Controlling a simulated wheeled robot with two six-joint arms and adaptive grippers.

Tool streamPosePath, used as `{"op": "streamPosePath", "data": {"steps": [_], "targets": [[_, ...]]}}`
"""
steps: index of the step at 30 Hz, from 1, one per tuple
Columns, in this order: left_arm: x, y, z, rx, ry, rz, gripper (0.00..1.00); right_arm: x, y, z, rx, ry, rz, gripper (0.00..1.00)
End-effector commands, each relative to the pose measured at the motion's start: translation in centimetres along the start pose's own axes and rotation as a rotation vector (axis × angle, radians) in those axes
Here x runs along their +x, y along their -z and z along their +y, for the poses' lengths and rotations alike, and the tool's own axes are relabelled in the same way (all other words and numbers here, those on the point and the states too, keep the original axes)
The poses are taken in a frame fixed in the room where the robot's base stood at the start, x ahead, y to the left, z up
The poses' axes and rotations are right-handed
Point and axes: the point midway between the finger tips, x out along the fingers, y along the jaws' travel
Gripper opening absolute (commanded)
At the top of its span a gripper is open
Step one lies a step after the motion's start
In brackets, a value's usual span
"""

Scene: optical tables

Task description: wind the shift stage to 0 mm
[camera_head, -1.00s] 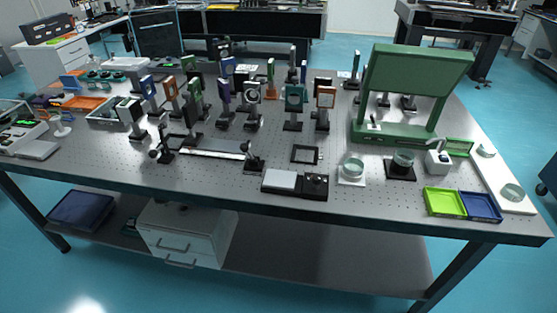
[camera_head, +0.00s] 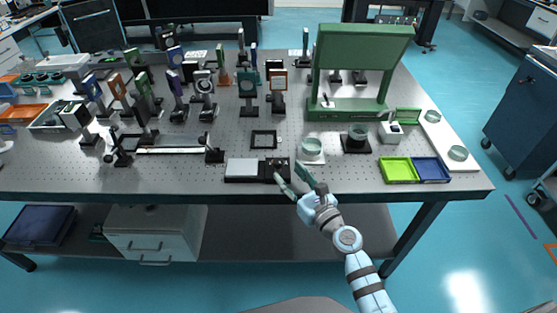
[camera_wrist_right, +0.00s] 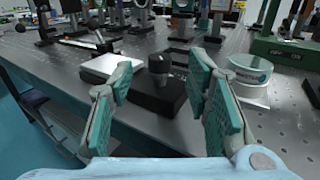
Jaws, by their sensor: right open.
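A low black unit with a pale plate (camera_head: 242,168) and a dark round knob (camera_head: 277,165) sits at the table's front edge; it looks like the shift stage, but no scale can be read. In the right wrist view the knob (camera_wrist_right: 159,66) stands upright on the black block (camera_wrist_right: 158,94), with the pale plate (camera_wrist_right: 107,67) to its left. My right gripper (camera_head: 287,172) is open and empty at the front edge, beside the knob end. In the wrist view its green-padded fingers (camera_wrist_right: 163,92) stand apart, with the knob beyond, between them. My left gripper is not in view.
A round glass dish (camera_head: 311,149) on a white base stands right of the knob, close to the right finger. A black square frame (camera_head: 263,139) lies behind the unit. A rail (camera_head: 178,150) lies to the left. Green (camera_head: 397,171) and blue (camera_head: 431,170) trays sit at right.

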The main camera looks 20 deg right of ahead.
Motion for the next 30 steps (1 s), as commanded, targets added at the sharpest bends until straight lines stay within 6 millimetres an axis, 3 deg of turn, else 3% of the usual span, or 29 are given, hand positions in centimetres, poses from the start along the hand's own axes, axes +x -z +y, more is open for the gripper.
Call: {"op": "streamPosePath", "data": {"steps": [3,8,18,20,27,30], "targets": [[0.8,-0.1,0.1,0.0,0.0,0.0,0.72,3.2,0.2,0.0,0.0,0.0,-0.001,0.45],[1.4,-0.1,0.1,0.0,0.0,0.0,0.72,5.9,0.3,0.0,-0.001,0.0,0.001,0.45],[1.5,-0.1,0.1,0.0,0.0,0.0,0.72,6.8,0.2,0.0,-0.003,0.0,0.003,0.45],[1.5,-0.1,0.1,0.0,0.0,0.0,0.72,6.8,0.2,0.0,-0.003,0.001,0.003,0.38],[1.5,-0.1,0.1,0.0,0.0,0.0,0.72,6.8,0.2,0.0,-0.003,0.001,0.003,0.0],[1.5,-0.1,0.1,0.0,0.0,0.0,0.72,6.8,0.2,0.0,-0.003,0.0,0.003,0.0]]}}
